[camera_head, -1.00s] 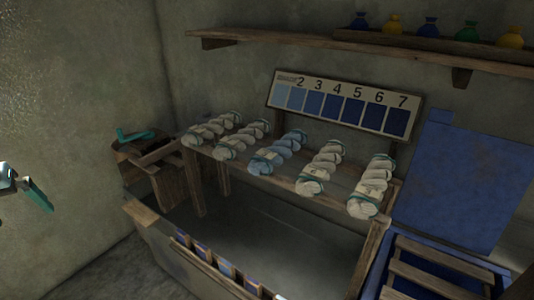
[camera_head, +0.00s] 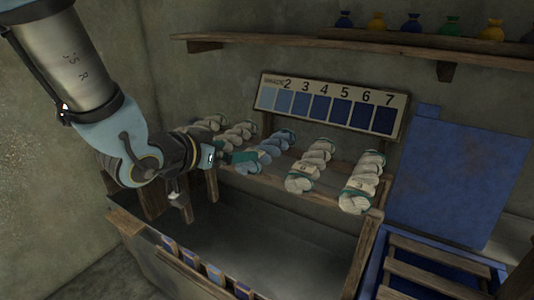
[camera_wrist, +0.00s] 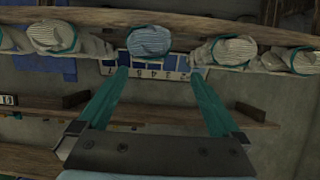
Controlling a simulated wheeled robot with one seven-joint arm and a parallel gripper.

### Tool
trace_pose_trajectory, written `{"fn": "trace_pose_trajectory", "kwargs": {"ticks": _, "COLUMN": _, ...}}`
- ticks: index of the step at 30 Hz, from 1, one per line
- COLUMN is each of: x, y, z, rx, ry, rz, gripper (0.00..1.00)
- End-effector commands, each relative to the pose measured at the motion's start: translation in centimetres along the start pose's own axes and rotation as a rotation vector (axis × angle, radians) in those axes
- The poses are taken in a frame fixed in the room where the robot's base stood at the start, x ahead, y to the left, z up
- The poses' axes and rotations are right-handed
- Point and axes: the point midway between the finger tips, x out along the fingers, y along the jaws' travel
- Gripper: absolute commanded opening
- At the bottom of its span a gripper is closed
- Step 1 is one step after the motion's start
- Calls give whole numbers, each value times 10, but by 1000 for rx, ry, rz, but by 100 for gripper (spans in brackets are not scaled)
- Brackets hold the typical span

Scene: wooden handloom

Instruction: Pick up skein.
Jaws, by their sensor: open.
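Several twisted skeins lie in a row on a wooden rack (camera_head: 335,185). The middle skein is blue (camera_head: 274,150); the others are cream, including two to its right (camera_head: 311,165) (camera_head: 362,182) and two to its left (camera_head: 238,134) (camera_head: 211,123), which my arm partly covers. My gripper (camera_head: 238,157) reaches in from the left, its teal fingers beside the near end of the blue skein. In the wrist view my gripper (camera_wrist: 158,74) is open and empty, and the blue skein (camera_wrist: 150,41) shows beyond the fingertips, in line with the gap. I cannot tell whether a finger touches it.
A numbered board of blue swatches (camera_head: 330,103) stands behind the rack. A wall shelf (camera_head: 350,45) with small coloured bags is above. A vat (camera_head: 270,230) lies below the rack, and a blue slatted box (camera_head: 430,270) stands at the right.

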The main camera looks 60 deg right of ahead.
Motion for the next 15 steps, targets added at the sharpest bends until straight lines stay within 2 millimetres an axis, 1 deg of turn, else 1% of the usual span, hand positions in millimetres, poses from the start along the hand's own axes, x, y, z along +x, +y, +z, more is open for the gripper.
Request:
{"fn": "trace_pose_trajectory", "kwargs": {"ticks": 1, "x": 3, "y": 8, "z": -1, "rx": 7, "ry": 9, "rz": 18, "gripper": 100}}
{"fn": "trace_pose_trajectory", "kwargs": {"ticks": 4, "x": 10, "y": 15, "z": -4, "rx": 12, "ry": 19, "rz": 34, "gripper": 100}}
{"fn": "trace_pose_trajectory", "kwargs": {"ticks": 12, "x": 46, "y": 16, "z": -6, "rx": 12, "ry": 17, "rz": 33, "gripper": 100}}
{"fn": "trace_pose_trajectory", "kwargs": {"ticks": 15, "x": 56, "y": 16, "z": -5, "rx": 11, "ry": 17, "rz": 33, "gripper": 100}}
